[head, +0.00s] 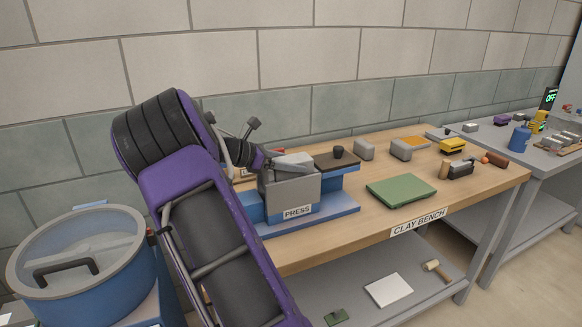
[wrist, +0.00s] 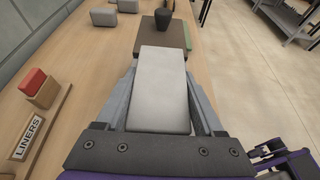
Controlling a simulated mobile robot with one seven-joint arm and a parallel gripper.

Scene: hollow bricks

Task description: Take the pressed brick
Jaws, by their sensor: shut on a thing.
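The press (head: 290,190) is a grey box on a blue base at the left end of the clay bench. In the wrist view a pale grey brick (wrist: 160,85) lies lengthwise between the two grey fingers of my gripper (wrist: 163,75). The fingers are shut on its long sides. In the head view my gripper (head: 290,163) is at the top of the press box. My arm and the box hide most of the brick there, and I cannot tell how far it is out of the box.
A brown plate with a dark knob (head: 338,153) is right behind the press box. Grey bricks (head: 364,150) stand at the back of the bench. A green mat (head: 400,190) lies on the right. A red block (wrist: 33,82) is near the LINERS label (wrist: 27,139).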

